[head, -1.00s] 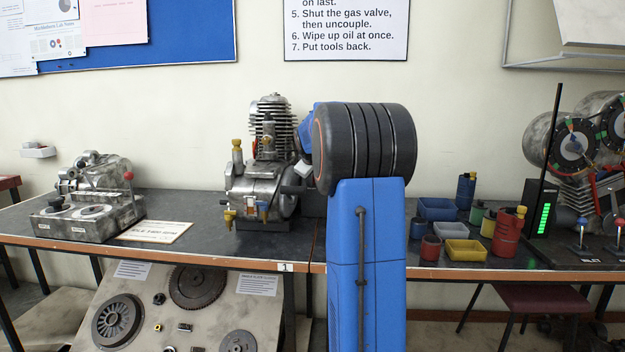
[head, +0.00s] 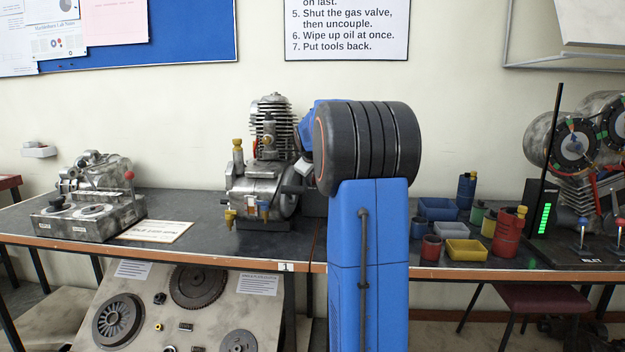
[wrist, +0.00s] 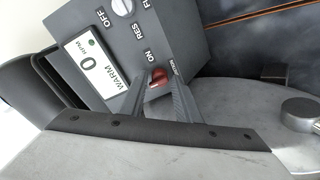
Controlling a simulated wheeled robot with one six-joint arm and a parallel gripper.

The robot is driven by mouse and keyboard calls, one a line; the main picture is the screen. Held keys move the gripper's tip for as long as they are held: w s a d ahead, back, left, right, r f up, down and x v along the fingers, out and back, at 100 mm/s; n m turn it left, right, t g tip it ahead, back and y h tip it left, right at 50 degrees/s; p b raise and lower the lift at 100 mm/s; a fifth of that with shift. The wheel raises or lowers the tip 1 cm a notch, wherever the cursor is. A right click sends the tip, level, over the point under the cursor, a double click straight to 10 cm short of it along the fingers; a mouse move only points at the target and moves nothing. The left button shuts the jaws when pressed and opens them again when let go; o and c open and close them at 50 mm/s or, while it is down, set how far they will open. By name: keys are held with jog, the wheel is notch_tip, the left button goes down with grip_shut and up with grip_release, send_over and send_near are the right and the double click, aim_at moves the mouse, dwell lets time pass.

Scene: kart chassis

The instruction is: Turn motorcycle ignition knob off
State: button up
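In the wrist view a red ignition knob (wrist: 158,78) sits on a dark grey control box (wrist: 205,60). Labels OFF, RES and ON run beside it, with a partly covered label close by. The knob is near ON; its pointing direction is unclear. The two fingers of my gripper (wrist: 160,80) reach to the box, one on each side of the knob. Whether both press on it cannot be told. In the head view my blue and black arm hides the gripper and knob.
A finned engine (head: 268,165) stands on the bench left of my arm. Small bins (head: 464,250) and red, blue and green containers are on the right. A pale metal surface (wrist: 240,115) lies below the box in the wrist view.

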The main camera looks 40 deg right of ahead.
jog(key=v, duration=1.6)
jog(key=shift+s+a, duration=0.1)
